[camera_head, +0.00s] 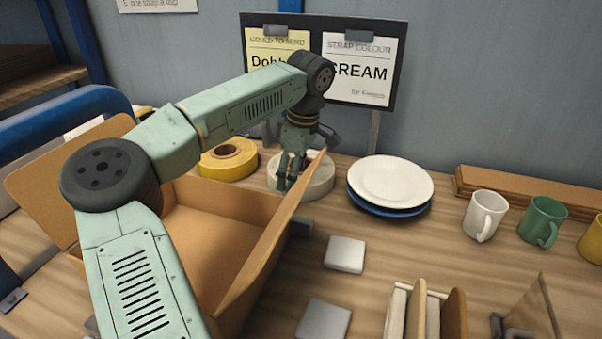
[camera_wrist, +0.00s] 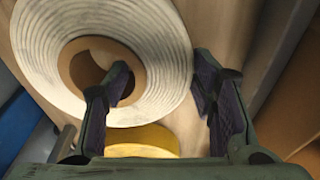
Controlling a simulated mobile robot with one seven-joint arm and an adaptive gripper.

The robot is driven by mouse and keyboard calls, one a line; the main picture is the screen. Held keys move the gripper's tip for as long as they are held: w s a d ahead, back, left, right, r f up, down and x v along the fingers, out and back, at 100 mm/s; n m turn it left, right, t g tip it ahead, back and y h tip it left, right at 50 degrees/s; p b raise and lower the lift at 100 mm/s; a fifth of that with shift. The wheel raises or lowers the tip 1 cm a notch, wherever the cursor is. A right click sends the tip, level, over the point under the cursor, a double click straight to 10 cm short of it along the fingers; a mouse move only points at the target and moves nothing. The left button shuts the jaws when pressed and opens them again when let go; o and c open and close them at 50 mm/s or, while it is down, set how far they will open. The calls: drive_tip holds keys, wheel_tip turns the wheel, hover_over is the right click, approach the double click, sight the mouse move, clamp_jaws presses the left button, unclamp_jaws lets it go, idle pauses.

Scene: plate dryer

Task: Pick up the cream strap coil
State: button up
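The cream strap coil (camera_head: 319,187) lies flat on the bench, just right of the cardboard box. In the wrist view the coil (camera_wrist: 158,50) is a pale wound ring around a brown core. My gripper (camera_head: 289,177) is low over the coil, pointing down. In the wrist view my gripper (camera_wrist: 163,98) is open. One finger shows over the core opening and the other beyond the coil's outer edge, with the wound ring between them. I cannot tell whether either finger touches the coil. In the head view the box flap and my gripper hide part of the coil.
A yellow coil (camera_head: 228,160) lies close on the left. The open cardboard box (camera_head: 215,240) has a raised flap (camera_head: 282,235) beside the cream coil. Plates (camera_head: 390,182) stand close on the right. A sign board (camera_head: 358,68) reading "CREAM" is behind.

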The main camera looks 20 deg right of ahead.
clamp_jaws()
idle(0.4)
drive_tip(key=shift+r, duration=0.2)
